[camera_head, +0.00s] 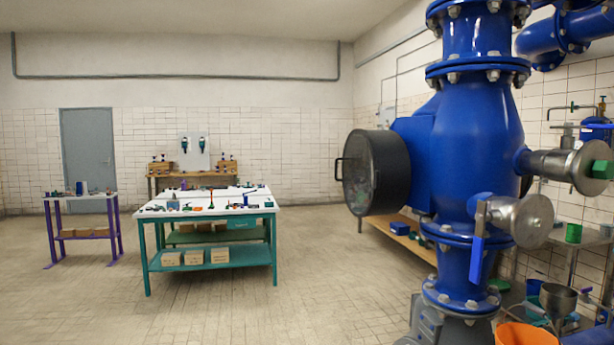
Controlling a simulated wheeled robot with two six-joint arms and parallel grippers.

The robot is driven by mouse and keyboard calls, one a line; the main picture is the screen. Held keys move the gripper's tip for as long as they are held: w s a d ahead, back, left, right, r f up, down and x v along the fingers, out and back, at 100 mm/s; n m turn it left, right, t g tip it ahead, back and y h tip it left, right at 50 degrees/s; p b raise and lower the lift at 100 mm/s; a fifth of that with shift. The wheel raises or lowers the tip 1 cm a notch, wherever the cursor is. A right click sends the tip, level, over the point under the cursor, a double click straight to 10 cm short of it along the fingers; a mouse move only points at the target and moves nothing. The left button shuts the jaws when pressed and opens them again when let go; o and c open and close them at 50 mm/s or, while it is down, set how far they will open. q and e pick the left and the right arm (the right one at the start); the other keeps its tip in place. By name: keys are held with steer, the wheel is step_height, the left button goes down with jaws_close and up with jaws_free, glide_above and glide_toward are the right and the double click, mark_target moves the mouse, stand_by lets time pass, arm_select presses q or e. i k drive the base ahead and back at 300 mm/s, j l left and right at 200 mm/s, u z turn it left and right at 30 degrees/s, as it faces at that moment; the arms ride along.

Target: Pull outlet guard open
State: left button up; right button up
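A large blue pump body (478,150) with bolted flanges stands at the right. On its left side sits a round dark drum-shaped cover (392,165) with a greyish see-through or glossy face (357,172). This looks like the outlet guard. A dark bar handle (338,170) sticks out at the left of its face. The cover sits against the blue housing; I cannot tell if it is latched. Neither of my grippers is in view.
A teal-legged workbench (200,212) with small parts stands left of centre, with a purple-legged table (85,196) beyond its left. Metal valves (520,220) stick out right of the pump. An orange bucket (525,335) is at lower right. The tiled floor in front is clear.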

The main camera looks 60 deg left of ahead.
mark_target(376, 174)
steer(key=u, duration=1.65)
steer(key=j, duration=0.2)
steer(key=i+j+z, duration=0.1)
steer(key=j, duration=0.3)
steer(key=i+j, duration=0.2)
steer(key=j, duration=0.2)
steer(key=i+j+z, duration=0.15)
steer(key=j, duration=0.25)
steer(key=i+j, duration=0.15)
steer(key=j, duration=0.25)
steer(key=i+j+z, duration=0.15)
steer(key=j, duration=0.3)
